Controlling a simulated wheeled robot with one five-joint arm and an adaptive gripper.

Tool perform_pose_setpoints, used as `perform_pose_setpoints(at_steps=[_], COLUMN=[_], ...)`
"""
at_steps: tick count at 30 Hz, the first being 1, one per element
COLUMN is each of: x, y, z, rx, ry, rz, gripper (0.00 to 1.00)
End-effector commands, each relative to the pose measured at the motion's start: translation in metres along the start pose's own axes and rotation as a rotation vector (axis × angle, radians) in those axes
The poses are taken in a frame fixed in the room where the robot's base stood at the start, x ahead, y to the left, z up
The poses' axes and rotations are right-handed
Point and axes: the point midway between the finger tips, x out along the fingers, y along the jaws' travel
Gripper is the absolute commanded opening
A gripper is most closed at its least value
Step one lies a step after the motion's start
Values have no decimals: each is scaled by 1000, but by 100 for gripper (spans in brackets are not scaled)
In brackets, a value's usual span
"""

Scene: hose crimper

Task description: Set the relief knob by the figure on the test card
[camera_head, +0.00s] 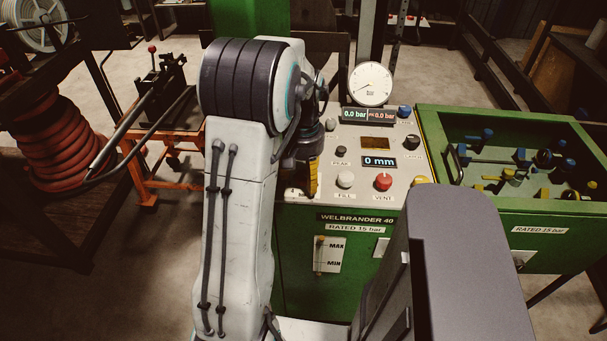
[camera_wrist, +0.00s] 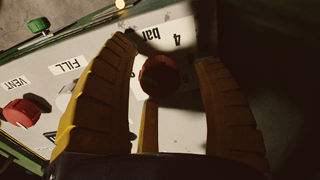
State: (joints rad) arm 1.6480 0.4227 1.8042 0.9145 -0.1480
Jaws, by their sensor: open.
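In the wrist view, my gripper (camera_wrist: 167,54) is open, its two ribbed yellow fingers on either side of a dark red round knob (camera_wrist: 160,76). A gap shows between the knob and each finger; the depth is hard to tell. The knob has no readable name here, so I cannot confirm it is the relief knob. Beyond it, "4 bar" is printed on a white surface (camera_wrist: 158,36), possibly the test card. A shorter yellow piece (camera_wrist: 149,128) lies in front of the knob. In the head view, my gripper (camera_head: 312,180) is over the panel's left edge, and my arm hides the knob.
The panel has a white FILL knob (camera_head: 345,180), a red VENT knob (camera_head: 383,181), a gauge (camera_head: 371,83), a pressure display (camera_head: 368,115) reading 0.0 bar, and a 0 mm display (camera_head: 379,162). A green tray (camera_head: 432,130) of fittings stands right.

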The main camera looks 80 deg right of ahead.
Motion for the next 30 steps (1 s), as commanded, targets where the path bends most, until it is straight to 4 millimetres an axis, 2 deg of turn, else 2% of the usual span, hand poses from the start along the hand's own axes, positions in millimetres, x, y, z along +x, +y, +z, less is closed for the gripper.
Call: perform_pose_setpoints(at_steps=[8, 27, 30], x=[0, 0, 1], y=[0, 0, 0], z=[0, 0, 0], rx=[0, 0, 3], ry=[0, 0, -1], rz=[0, 0, 0], gripper=[61, 4, 1])
